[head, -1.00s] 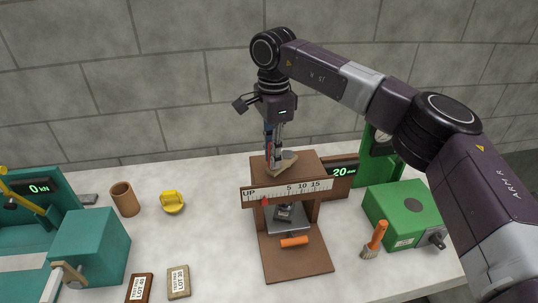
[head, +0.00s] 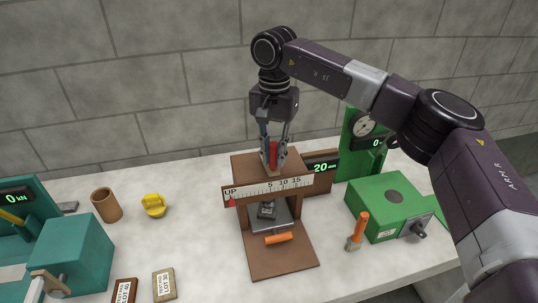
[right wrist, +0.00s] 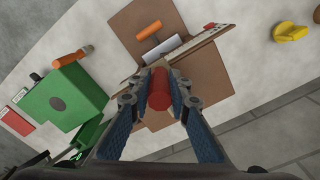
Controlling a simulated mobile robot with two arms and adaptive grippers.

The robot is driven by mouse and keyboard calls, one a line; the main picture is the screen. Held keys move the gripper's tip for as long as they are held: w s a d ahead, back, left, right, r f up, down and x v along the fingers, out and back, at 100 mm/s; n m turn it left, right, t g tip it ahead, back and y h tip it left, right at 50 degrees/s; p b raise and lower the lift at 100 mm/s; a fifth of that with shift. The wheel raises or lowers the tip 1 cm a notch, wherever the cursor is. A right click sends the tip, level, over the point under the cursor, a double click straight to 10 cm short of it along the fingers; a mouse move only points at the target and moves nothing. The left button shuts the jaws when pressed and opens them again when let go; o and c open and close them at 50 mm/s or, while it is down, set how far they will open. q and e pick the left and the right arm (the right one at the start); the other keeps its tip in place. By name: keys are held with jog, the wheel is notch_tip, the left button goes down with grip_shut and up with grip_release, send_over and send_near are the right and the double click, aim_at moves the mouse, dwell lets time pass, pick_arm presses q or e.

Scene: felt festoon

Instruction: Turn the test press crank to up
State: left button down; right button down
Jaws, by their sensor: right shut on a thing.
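The test press (head: 283,258) is a brown wooden frame with a scale (head: 270,189) marked UP, 5, 10 and 15. Its red pointer (head: 232,202) is under the UP mark. A red upright crank handle (head: 273,156) is on top of the press. My right gripper (head: 273,162) comes down from above and is shut on it. In the right wrist view the red handle (right wrist: 158,88) is between the two fingers. The crank's arm is mostly hidden by the fingers. My left gripper is not in view.
A display (head: 321,168) reading 20 stands behind the press. A green machine (head: 387,205) and an orange-handled brush (head: 358,232) are to the right. A brown cup (head: 106,205), a yellow object (head: 154,205), two lot blocks and a teal machine (head: 72,255) are to the left.

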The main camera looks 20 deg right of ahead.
jog(key=shift+w+d+r, duration=0.1)
jog(key=shift+d+r, duration=0.05)
jog(key=shift+d, duration=0.1)
dwell(0.3)
jog(key=c, duration=1.9)
grip_release()
jog(key=shift+o, duration=0.5)
jog(key=shift+r, duration=0.2)
notch_tip(320, 180, up, 12)
jog(key=shift+f, duration=0.25)
jog(key=shift+f, duration=0.15)
